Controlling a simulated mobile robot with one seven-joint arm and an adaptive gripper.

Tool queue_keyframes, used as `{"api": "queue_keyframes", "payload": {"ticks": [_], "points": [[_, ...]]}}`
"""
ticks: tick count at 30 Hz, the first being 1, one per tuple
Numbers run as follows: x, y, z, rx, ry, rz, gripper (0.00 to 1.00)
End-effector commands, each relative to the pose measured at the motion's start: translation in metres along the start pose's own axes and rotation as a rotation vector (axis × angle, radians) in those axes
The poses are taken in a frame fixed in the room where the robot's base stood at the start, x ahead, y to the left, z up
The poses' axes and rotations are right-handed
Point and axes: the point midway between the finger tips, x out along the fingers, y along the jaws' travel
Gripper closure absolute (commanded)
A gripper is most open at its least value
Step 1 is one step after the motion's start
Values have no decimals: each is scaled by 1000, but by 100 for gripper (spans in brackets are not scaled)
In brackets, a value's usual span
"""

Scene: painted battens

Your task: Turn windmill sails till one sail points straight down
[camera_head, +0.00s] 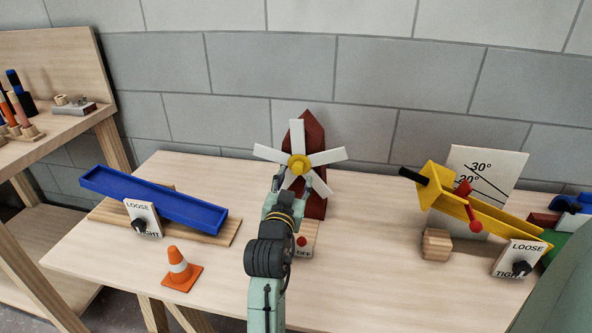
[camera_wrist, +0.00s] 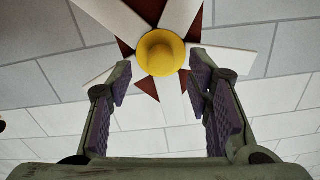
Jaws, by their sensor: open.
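The windmill has several white sails (camera_head: 327,157) around a yellow hub (camera_head: 299,165), on a dark red tower (camera_head: 305,128). One sail points nearly straight up, leaning slightly left. Two point left and right, slightly raised. Two slant down, to lower right and lower left; the lower-left one is partly hidden by my gripper (camera_head: 292,181). My gripper is open, just in front of and below the hub. In the wrist view the hub (camera_wrist: 160,52) sits just beyond the open fingers, and one sail (camera_wrist: 173,100) shows between them. I cannot tell whether a finger touches a sail.
A blue tilted trough (camera_head: 150,198) and an orange cone (camera_head: 180,269) stand to the left. A yellow ramp (camera_head: 480,212), a wooden block (camera_head: 436,244) and an angle board (camera_head: 492,165) stand to the right. A red-button panel (camera_head: 302,241) is below the windmill.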

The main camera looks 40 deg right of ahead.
Motion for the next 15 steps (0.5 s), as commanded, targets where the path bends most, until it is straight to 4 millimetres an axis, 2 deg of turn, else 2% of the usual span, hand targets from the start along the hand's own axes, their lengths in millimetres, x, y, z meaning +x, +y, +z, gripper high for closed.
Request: {"api": "queue_keyframes", "payload": {"ticks": [3,6,15], "points": [[19,0,-2,0,0,1,54],[30,0,-1,0,-1,-1,54],[37,-1,0,0,1,-2,54]]}}
